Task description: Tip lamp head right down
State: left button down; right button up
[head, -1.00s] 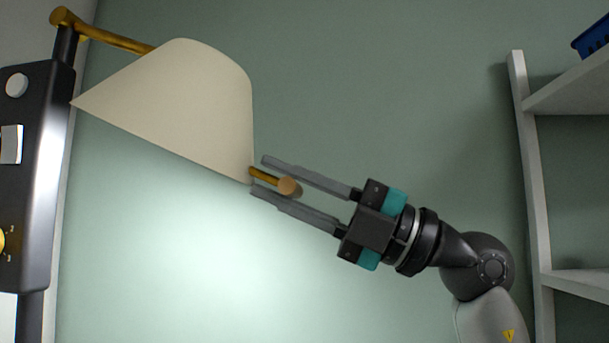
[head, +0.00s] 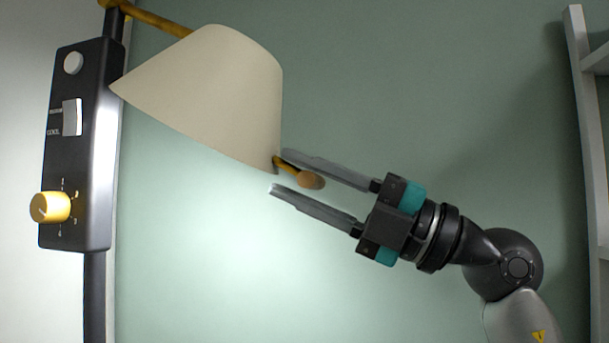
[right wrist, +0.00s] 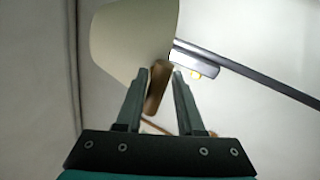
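The lamp head is a cream cone shade (head: 215,95), seen at left centre in the head view. It is tilted, with its wide opening facing down and left. A short handle with a rounded tan knob (head: 312,180) sticks out from its lower right edge. My right gripper (head: 279,171) reaches in from the right, with its fingers apart on either side of the handle. The knob lies near the upper finger, with a gap to the lower one. In the right wrist view, the brown handle (right wrist: 157,88) lies close to the left finger; contact is unclear. My left gripper is not in view.
A gold arm (head: 155,19) joins the shade to a dark post. A black control panel (head: 98,165) with a yellow knob (head: 50,207) stands at left. A pale shelf frame (head: 588,110) is at the right edge. The wall between is clear.

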jog(key=o, duration=0.3)
jog(key=shift+a+f, duration=0.1)
jog(key=shift+a, duration=0.05)
jog(key=shift+o, duration=0.2)
jog(key=b+v, duration=0.2)
jog(key=v, duration=1.3)
